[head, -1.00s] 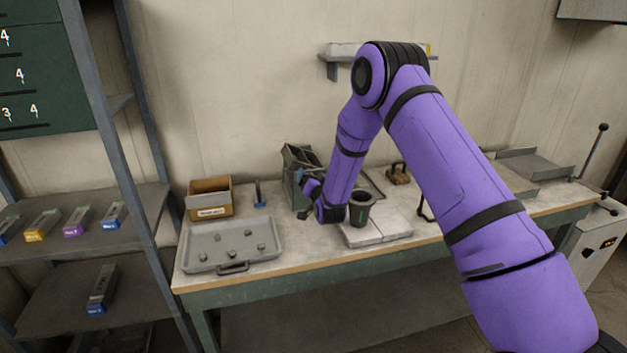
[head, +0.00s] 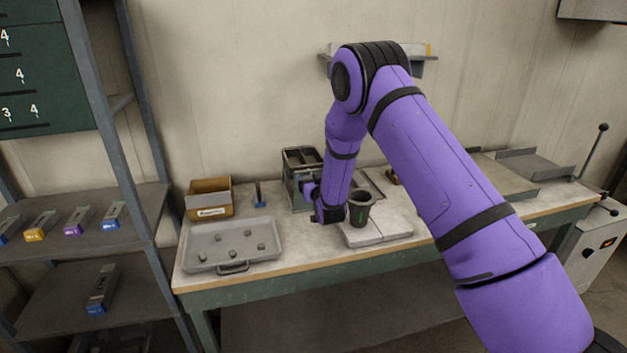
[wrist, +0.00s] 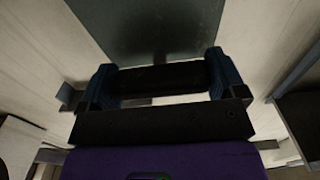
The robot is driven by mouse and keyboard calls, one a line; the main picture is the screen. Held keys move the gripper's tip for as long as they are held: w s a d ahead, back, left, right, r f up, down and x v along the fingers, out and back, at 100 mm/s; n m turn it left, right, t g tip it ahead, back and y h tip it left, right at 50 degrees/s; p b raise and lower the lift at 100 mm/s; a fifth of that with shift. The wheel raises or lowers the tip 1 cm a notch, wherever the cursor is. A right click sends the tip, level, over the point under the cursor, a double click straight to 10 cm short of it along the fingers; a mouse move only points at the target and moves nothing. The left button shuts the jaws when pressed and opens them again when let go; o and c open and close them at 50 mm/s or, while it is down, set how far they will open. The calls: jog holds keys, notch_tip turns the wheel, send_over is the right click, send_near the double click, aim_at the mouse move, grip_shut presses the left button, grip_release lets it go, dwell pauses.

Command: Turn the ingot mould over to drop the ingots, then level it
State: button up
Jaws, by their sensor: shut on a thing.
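The ingot mould (head: 303,160) is a dark grey-green box at the back of the bench, its divided open top showing in the head view. It looks nearly level, and I see no ingots in its compartments. My gripper (head: 311,191) is at its near right side, partly hidden by my arm. In the wrist view, my gripper (wrist: 160,80) has blue fingers either side of a dark bar, close to a flat grey-green face that seems to be the mould (wrist: 150,28). Several small grey lumps, perhaps ingots (head: 233,253), lie in the grey tray (head: 205,266).
A dark crucible-like cup (head: 360,211) stands on pale slabs (head: 378,238) right of my gripper. A cardboard box (head: 209,200) and a small blue-based upright item (head: 259,195) stand to the left. A shelf rack (head: 135,150) bounds the left side.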

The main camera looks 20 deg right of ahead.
jog(key=shift+s+f, duration=0.1)
jog(key=shift+f, duration=0.05)
jog(key=o, duration=1)
jog(key=s, duration=1)
jog(key=shift+s, duration=0.4)
